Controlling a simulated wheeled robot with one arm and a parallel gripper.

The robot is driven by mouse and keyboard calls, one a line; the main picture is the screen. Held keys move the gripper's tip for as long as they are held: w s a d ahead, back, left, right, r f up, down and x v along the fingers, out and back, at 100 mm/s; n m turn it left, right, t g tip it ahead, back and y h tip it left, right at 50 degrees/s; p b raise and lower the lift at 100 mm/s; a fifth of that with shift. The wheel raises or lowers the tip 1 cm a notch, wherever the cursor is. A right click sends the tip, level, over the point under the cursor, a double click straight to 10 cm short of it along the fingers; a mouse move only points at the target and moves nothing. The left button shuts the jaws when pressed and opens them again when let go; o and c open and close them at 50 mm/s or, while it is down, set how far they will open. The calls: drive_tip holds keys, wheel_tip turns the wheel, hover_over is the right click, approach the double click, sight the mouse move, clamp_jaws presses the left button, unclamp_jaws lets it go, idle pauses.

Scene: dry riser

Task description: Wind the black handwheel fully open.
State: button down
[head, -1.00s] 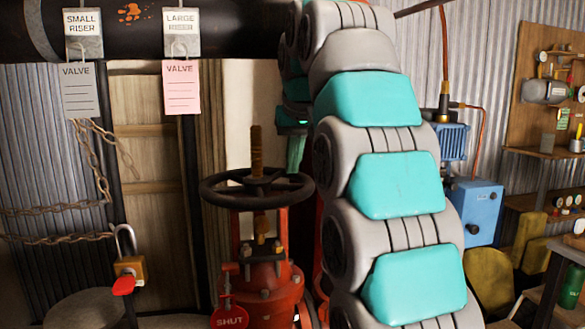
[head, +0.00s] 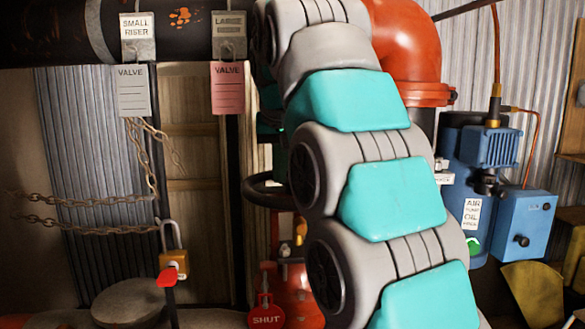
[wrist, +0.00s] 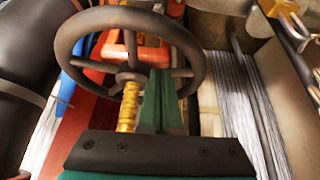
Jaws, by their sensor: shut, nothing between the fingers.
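The black handwheel (wrist: 196,60) fills the upper middle of the wrist view, with its spokes and a brass threaded stem (wrist: 128,108) at its centre. In the head view only the left part of its rim (head: 256,192) shows; my arm hides the rest. My gripper (wrist: 160,78) shows as green fingers shut together, with nothing between them. The fingertips overlap the wheel's near side, right of the stem; I cannot tell whether they touch it. In the head view the fingertips are hidden behind my arm. The red valve body (head: 293,285) stands below the wheel.
A red "SHUT" tag (head: 266,316) hangs at the valve. Chains (head: 85,226) and a padlock (head: 173,264) are on the left. A large orange pipe (head: 408,45) and a blue pump unit (head: 487,185) stand right. A dark pipe (head: 70,30) crosses the top left.

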wheel_tip(320, 180, down, 5)
drive_tip(key=b, duration=0.2)
drive_tip(key=w+d+p, duration=0.1)
drive_tip(key=w+d, duration=0.1)
drive_tip(key=d, duration=0.9)
drive_tip(key=shift+w+d+r+p, duration=0.15)
drive_tip(key=shift+w+d+p, duration=0.1)
drive_tip(key=shift+d+p, duration=0.15)
drive_tip(key=shift+s+r, duration=0.1)
